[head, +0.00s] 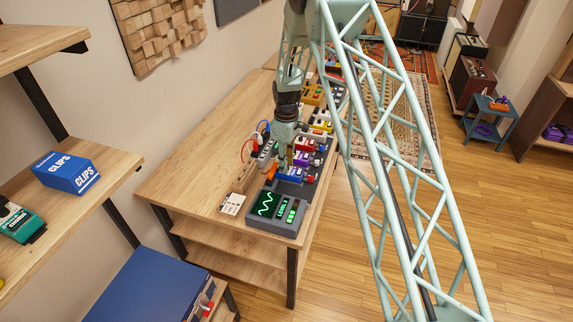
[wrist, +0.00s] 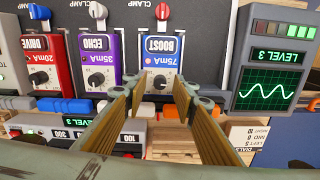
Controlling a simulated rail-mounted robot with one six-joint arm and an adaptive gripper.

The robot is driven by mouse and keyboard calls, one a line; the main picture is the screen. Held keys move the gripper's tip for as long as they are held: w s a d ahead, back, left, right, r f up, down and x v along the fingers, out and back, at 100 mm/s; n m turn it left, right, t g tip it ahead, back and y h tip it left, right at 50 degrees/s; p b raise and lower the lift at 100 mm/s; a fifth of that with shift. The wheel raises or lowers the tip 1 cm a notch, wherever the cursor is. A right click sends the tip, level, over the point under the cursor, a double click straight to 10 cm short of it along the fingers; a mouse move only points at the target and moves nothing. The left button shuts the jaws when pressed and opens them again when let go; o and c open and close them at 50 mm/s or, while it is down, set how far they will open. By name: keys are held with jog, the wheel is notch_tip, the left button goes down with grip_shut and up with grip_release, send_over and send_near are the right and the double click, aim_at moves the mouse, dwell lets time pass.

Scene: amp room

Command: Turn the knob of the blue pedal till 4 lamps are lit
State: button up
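The blue pedal (wrist: 164,52) reads BOOST and 75mA in the wrist view. Its dark round knob (wrist: 160,82) shows between my fingertips. In the head view the blue pedal (head: 290,175) is partly hidden below my gripper (head: 285,162). My gripper (wrist: 158,84) is open, one finger either side of the knob with a visible gap; contact cannot be told. The grey meter (wrist: 274,60) right of the pedal reads LEVEL 3 above a green wave. Its lamp row (wrist: 284,29) shows about three lit green and the others dark red; the meter also shows in the head view (head: 276,213).
A purple ECHO pedal (wrist: 97,58) and a red DRIVE pedal (wrist: 38,62) stand left of the blue one on the dark board. An orange block (wrist: 172,108) lies below the blue pedal.

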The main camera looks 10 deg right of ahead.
jog(key=c, duration=0.8)
jog(key=shift+c, duration=0.2)
jog(key=shift+m+b, duration=0.5)
jog(key=shift+m, duration=0.3)
jog(key=o, duration=0.8)
jog(key=shift+o, duration=0.2)
jog(key=shift+r, duration=0.15)
notch_tip(320, 180, up, 12)
